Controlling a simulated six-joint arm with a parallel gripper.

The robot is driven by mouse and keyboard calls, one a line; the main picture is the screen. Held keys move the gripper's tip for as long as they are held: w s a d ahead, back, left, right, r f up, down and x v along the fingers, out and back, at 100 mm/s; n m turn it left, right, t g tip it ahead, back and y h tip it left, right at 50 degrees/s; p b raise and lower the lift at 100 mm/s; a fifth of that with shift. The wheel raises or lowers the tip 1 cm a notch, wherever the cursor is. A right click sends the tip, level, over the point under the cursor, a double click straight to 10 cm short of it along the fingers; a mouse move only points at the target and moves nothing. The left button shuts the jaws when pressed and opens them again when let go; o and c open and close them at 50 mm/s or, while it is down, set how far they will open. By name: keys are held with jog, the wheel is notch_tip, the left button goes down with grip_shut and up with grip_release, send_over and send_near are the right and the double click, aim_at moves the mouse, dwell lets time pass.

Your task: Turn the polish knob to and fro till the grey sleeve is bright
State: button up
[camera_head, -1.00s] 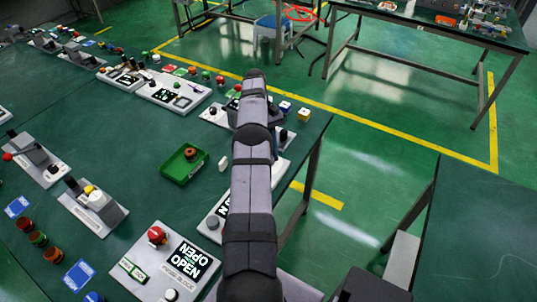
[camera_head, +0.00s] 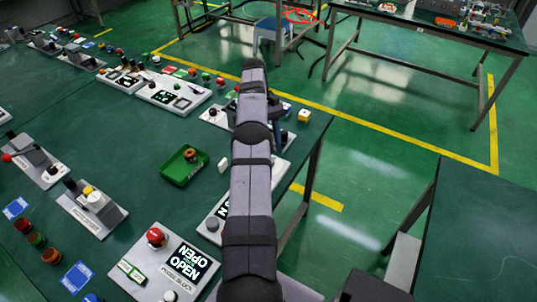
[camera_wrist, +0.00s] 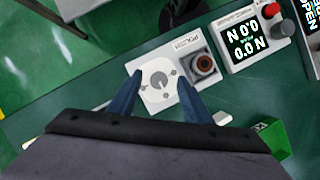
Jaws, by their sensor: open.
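In the wrist view, my gripper (camera_wrist: 160,76) is open, with one blue finger on each side of a round white dial (camera_wrist: 158,82) on a white square plate. This dial looks like the polish knob. I cannot tell whether the fingers touch it. Beside it, to the right, a dark round socket (camera_wrist: 204,67) with a brownish ring sits on the same pale panel; the sleeve may be there, but its brightness is not clear.
In the wrist view, a display box (camera_wrist: 245,38) with a red button stands right of the panel. A green tray (camera_wrist: 271,138) lies at the lower right. In the head view, the green tray (camera_head: 184,165) is left of my arm, and the table's right edge is close.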

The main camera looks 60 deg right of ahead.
notch_tip(320, 180, up, 6)
jog(key=p, duration=0.3)
jog(key=shift+r+p, duration=0.15)
jog(key=shift+p, duration=0.25)
